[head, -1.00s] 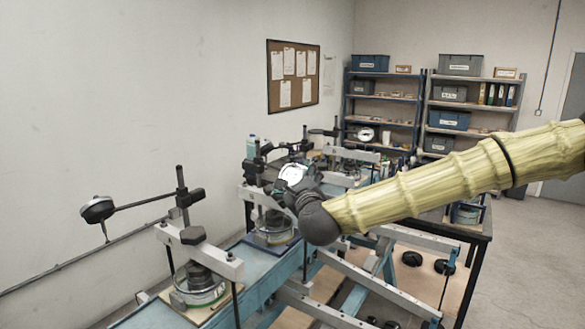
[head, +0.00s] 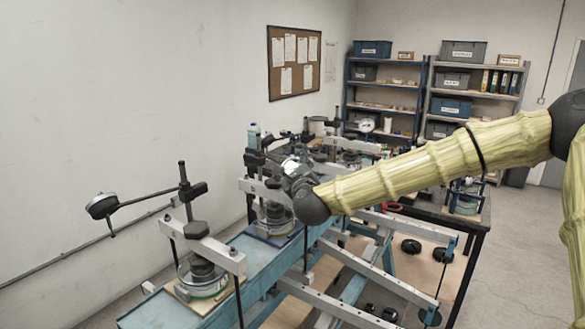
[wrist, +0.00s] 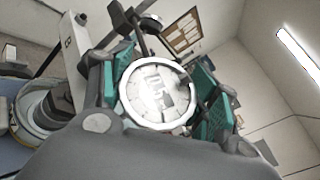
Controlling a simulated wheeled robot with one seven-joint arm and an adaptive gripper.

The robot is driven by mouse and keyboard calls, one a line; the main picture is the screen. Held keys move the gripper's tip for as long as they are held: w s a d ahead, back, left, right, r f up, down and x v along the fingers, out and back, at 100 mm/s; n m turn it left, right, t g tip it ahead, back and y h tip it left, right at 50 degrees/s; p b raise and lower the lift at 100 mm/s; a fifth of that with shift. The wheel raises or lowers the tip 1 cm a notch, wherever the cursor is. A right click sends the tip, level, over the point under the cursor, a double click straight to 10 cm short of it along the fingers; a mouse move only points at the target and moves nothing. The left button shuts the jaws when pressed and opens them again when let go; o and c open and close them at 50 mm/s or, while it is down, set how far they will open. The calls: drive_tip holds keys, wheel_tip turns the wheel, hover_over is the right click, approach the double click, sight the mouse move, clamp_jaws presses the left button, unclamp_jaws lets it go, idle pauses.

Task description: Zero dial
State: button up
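A round dial gauge (wrist: 157,95) with a pale face and bright rim fills the middle of the wrist view. Glare covers much of its face, so I cannot read the needle. My gripper (wrist: 160,104) has its two green-padded fingers on either side of the dial. The pads lie right beside the rim on both sides; I cannot tell whether they touch it. In the head view, my gripper (head: 297,172) is at the dial of the middle lever frame, and the dial is mostly hidden there.
A nearer lever frame (head: 205,258) holds another dial (head: 101,206) on a side arm. Another dial (head: 366,125) stands farther back. Lever beams (head: 365,285) and hanging weights (head: 411,246) fill the space below my arm. A shelf (head: 385,105) stands behind.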

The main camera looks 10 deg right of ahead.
drive_tip(key=shift+c, duration=1.2)
drive_tip(key=shift+d, duration=0.1)
drive_tip(key=shift+n+g+y, duration=0.6)
drive_tip(key=shift+n+y, duration=0.4)
drive_tip(key=shift+n, duration=0.1)
drive_tip(key=n+g+y+p, duration=0.1)
drive_tip(key=n+g+y, duration=0.1)
drive_tip(key=shift+r+n, duration=0.15)
drive_tip(key=shift+n, duration=0.15)
drive_tip(key=n+g, duration=0.1)
drive_tip(key=n+g+y, duration=0.1)
drive_tip(key=n+g, duration=0.1)
drive_tip(key=shift+a+f+y+p, duration=0.3)
drive_tip(key=shift+a+p, duration=0.05)
drive_tip(key=shift+s+f+n+g+y, duration=0.15)
drive_tip(key=shift+n+g+y, duration=0.15)
drive_tip(key=shift+n+g, duration=1.1)
